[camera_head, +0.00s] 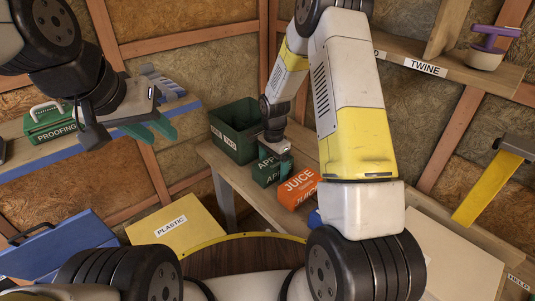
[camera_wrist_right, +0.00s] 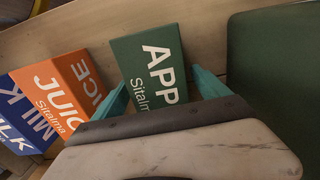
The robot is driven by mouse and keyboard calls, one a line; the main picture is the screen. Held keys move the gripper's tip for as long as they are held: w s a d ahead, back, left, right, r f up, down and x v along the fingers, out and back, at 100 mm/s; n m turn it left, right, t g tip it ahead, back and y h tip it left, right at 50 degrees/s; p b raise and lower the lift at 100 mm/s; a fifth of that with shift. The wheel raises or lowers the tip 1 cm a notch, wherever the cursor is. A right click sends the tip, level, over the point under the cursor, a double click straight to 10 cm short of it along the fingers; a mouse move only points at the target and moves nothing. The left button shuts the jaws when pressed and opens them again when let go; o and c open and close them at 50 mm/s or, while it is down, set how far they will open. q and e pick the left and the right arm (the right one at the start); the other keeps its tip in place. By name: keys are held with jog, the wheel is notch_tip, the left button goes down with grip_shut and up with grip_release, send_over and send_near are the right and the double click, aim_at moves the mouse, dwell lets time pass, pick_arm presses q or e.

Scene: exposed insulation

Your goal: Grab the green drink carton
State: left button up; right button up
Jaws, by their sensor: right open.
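In the right wrist view the green carton (camera_wrist_right: 150,62) is between the two teal fingers of my right gripper (camera_wrist_right: 162,92). The fingers are apart on either side of its near end; I cannot tell whether they touch it. In the head view my right gripper (camera_head: 275,147) is just above and behind the carton, partly hiding it. My left gripper (camera_head: 150,130) is at the upper left, away from the carton, with its teal fingers apart and empty.
A dark green bin (camera_head: 236,130) stands on the other side. A yellow "PLASTIC" box (camera_head: 178,226) and a blue box (camera_head: 60,246) are lower left.

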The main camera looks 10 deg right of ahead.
jog(key=c, duration=1.4)
jog(key=shift+r, duration=0.1)
